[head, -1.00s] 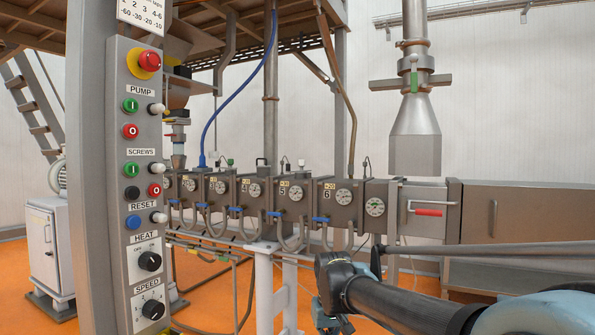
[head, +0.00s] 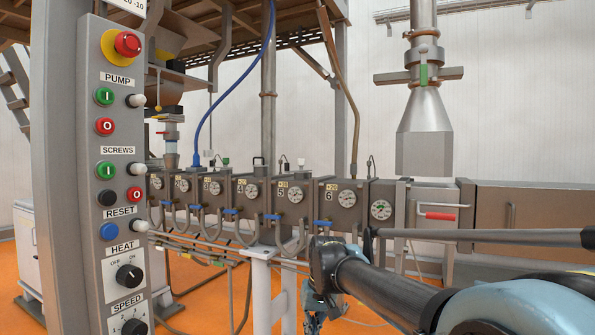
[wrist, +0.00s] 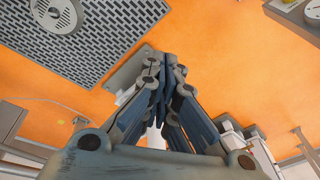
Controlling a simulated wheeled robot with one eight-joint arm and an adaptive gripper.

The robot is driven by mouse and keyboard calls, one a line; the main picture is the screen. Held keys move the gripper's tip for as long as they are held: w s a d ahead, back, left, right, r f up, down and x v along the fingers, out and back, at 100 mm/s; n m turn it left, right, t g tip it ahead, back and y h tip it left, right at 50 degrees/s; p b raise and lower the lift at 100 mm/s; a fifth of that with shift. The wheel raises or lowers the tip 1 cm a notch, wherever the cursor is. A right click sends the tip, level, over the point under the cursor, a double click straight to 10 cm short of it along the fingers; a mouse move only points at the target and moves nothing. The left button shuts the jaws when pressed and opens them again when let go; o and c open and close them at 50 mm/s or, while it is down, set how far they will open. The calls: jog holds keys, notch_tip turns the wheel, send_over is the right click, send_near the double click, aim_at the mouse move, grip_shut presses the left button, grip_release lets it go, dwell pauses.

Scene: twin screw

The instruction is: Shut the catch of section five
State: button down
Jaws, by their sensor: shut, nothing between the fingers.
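Section five (head: 291,209) is a grey block in the row of barrel sections, with a "5" label and a round gauge. A blue fitting (head: 272,217) sits at its lower left edge; I cannot tell whether it is the catch or whether it is open. My gripper (head: 313,322) is low in the head view, below and in front of the sections, apart from them. In the wrist view my gripper (wrist: 164,62) has its fingers together and empty, with orange floor beyond. No section label is readable there.
A control panel (head: 123,190) on a post stands close at the left. Section six (head: 345,212) adjoins section five on the right. Hoses and pipes (head: 235,262) hang under the row, and a white stand (head: 262,290) supports it. A metal grating (wrist: 85,35) shows in the wrist view.

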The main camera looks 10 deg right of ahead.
jog(key=w+a+r+m+t+y, duration=0.3)
jog(key=w+r+y, duration=0.5)
jog(key=w+r, duration=1.3)
jog(key=w+d+r+m+t+y, duration=0.2)
jog(key=w+d+r+t, duration=0.1)
jog(key=w+d+r, duration=0.4)
jog(key=w+d+r+m+t+y, duration=0.2)
jog(key=w+d+r, duration=0.4)
jog(key=d+r, duration=0.4)
notch_tip(320, 180, up, 4)
jog(key=shift+w+d+f+m+t, duration=0.1)
jog(key=shift+w+d+m+t, duration=0.25)
jog(key=shift+t, duration=0.45)
jog(key=shift+a, duration=0.15)
jog(key=x, duration=1.4)
